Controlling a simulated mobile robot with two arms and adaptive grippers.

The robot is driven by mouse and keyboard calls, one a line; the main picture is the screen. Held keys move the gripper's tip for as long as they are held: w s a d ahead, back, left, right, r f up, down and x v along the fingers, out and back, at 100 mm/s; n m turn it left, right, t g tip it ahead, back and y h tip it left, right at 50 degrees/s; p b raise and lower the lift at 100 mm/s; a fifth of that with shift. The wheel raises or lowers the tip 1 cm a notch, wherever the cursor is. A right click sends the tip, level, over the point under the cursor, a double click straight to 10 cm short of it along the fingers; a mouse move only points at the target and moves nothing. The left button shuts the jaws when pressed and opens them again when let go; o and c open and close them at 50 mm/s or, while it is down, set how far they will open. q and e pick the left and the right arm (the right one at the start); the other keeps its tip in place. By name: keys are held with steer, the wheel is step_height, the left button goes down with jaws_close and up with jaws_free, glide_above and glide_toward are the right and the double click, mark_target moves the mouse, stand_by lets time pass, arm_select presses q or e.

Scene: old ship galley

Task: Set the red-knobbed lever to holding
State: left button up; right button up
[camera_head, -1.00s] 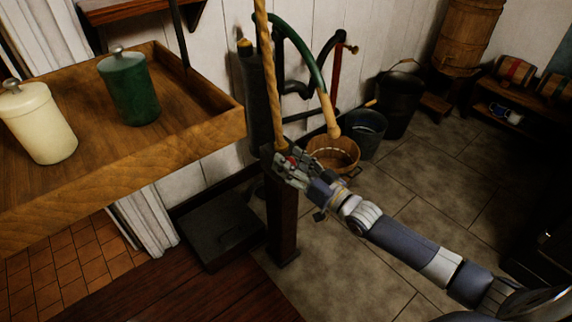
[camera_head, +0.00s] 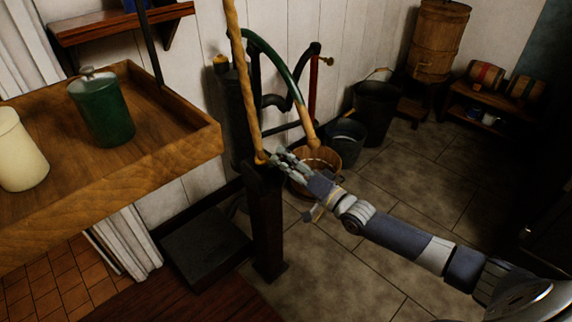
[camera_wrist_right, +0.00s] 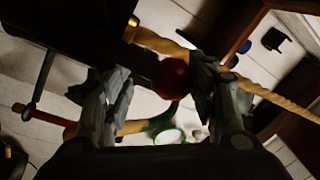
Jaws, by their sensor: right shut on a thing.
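The lever's red knob (camera_wrist_right: 172,77) shows in the right wrist view between the two fingers of my right gripper (camera_wrist_right: 160,90). The fingers are shut on it. In the head view my right gripper (camera_head: 280,160) is at the top of a dark post (camera_head: 268,225), just right of the foot of a rope (camera_head: 243,80). The knob cannot be made out there, and the lever's shaft and any position marks are hidden or too dark to read. My left gripper is not in view.
A wooden tray (camera_head: 120,190) with a green canister (camera_head: 103,110) and a cream canister (camera_head: 18,155) stands left. Behind the gripper are a pump with a curved green handle (camera_head: 275,58), a wooden tub (camera_head: 322,158) and dark buckets (camera_head: 375,112). Tiled floor (camera_head: 420,185) lies open right.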

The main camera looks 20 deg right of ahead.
steer(key=shift+s+a+f, duration=0.2)
steer(key=shift+a+f, duration=0.15)
steer(key=shift+f, duration=0.35)
steer(key=o, duration=1.7)
steer(key=shift+w, duration=0.1)
steer(key=shift+w+r, duration=0.1)
steer(key=shift+d+r, duration=0.1)
steer(key=v, duration=1.2)
